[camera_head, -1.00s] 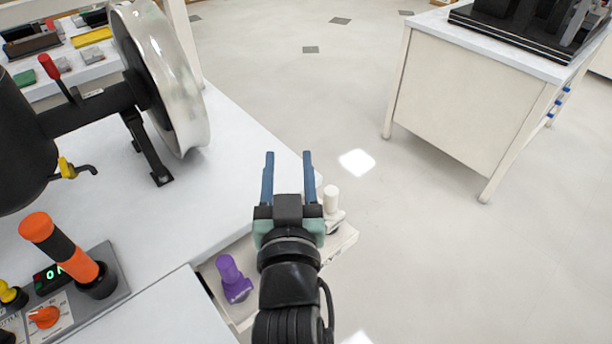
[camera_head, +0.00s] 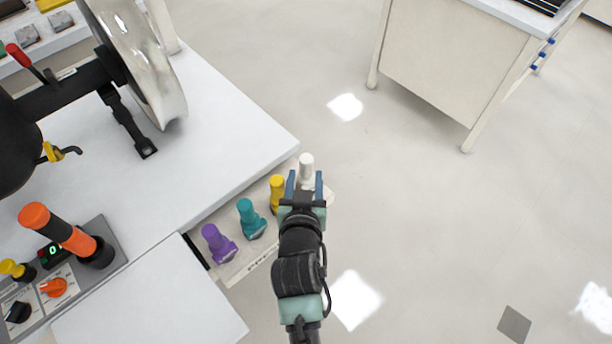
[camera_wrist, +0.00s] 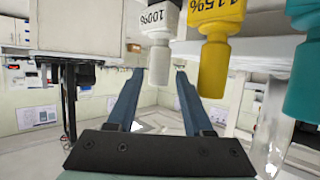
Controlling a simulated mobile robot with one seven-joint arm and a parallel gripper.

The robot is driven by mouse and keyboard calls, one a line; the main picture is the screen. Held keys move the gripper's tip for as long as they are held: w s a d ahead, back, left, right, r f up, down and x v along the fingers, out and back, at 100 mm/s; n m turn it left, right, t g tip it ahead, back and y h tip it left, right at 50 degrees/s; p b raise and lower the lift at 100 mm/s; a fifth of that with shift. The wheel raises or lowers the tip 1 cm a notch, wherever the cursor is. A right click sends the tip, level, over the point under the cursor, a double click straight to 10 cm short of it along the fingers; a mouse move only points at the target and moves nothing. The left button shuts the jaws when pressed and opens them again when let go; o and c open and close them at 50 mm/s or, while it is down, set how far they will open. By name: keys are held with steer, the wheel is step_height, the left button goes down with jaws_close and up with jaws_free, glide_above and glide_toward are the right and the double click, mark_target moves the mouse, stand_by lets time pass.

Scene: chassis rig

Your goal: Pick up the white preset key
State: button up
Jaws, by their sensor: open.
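The white preset key (camera_head: 307,165) stands upright at the far right end of a row on a pale ledge (camera_head: 243,268). In the wrist view, which shows the keys upside down, the white key (camera_wrist: 158,62) has a label reading 100%. My gripper (camera_head: 305,182) is open and empty, close to the white key; its fingers partly hide the key's base in the head view. In the wrist view the key's knob appears between my fingertips (camera_wrist: 160,76). I cannot tell whether it is at their depth.
Yellow (camera_head: 277,188), teal (camera_head: 250,218) and purple (camera_head: 218,242) keys stand to the left of the white key, the yellow one closest. The white tabletop (camera_head: 215,140) lies beside the ledge. The floor to the right is clear.

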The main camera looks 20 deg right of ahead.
mark_target(306, 171)
steer(key=shift+b+x, duration=0.45)
steer(key=shift+x, duration=2.3)
steer(key=shift+f, duration=0.1)
steer(key=shift+s+a, duration=0.1)
steer(key=shift+c, duration=0.2)
jaws_close()
